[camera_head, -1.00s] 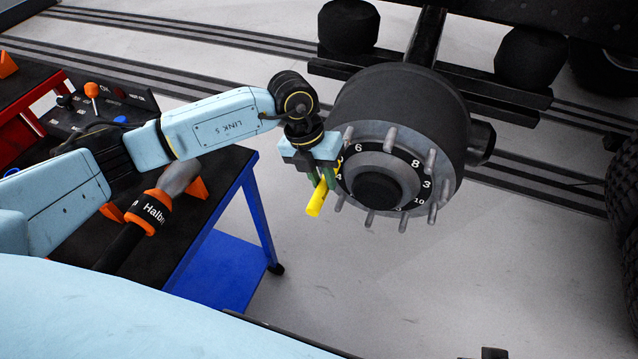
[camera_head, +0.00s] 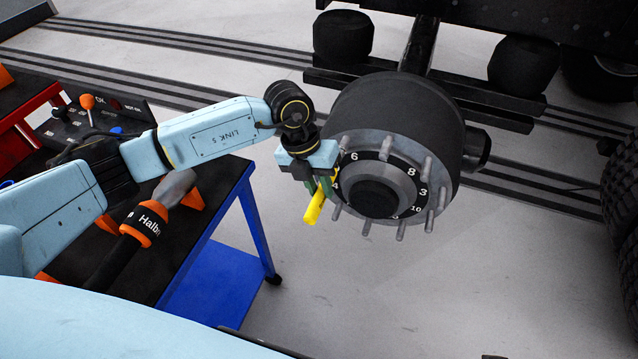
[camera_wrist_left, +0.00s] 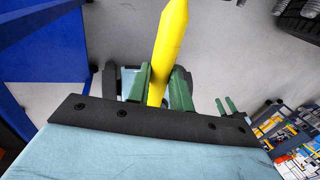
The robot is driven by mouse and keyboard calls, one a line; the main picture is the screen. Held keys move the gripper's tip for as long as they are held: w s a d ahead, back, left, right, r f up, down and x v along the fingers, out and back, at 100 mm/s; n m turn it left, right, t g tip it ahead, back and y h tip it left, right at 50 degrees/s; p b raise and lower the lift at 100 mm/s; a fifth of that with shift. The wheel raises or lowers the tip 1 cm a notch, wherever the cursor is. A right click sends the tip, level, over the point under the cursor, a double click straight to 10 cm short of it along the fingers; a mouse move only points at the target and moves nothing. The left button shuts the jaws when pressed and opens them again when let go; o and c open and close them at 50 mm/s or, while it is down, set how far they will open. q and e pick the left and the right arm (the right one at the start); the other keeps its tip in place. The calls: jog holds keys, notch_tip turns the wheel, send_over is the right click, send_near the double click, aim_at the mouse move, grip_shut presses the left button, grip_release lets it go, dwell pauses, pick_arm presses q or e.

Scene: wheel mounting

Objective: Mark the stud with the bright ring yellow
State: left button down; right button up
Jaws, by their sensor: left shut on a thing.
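The wheel hub (camera_head: 374,195) carries a ring of grey studs (camera_head: 425,160) around a black numbered plate. I cannot make out a bright ring on any stud that shows; the studs at the hub's left are partly hidden by my gripper. My left gripper (camera_head: 318,186) is shut on a yellow marker (camera_head: 314,207), beside the hub's left edge. The marker also shows in the left wrist view (camera_wrist_left: 169,50), held between the green fingers (camera_wrist_left: 158,88). I cannot tell whether the marker touches a stud.
A dark axle and chassis (camera_head: 425,45) lie behind the hub. The floor below the hub is clear.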

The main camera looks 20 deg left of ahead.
aim_at(314, 208)
pick_arm(q)
jog(key=shift+w+b, duration=0.35)
jog(key=shift+w, duration=0.3)
dwell(0.4)
jog(key=shift+d+p, duration=0.25)
jog(key=shift+p, duration=0.05)
dwell(0.6)
jog(key=shift+a+p, duration=0.5)
jog(key=shift+p, duration=0.1)
dwell(1.2)
jog(key=shift+d+p, duration=0.45)
dwell(0.9)
jog(key=shift+s+r+p, duration=0.1)
jog(key=shift+s+p, duration=0.95)
jog(key=shift+s, duration=0.1)
jog(key=s+p, duration=0.2)
jog(key=s, duration=0.1)
jog(key=shift+s+a, duration=0.1)
jog(key=shift+s, duration=0.05)
jog(key=shift+s+p, duration=0.25)
jog(key=shift+p, duration=0.1)
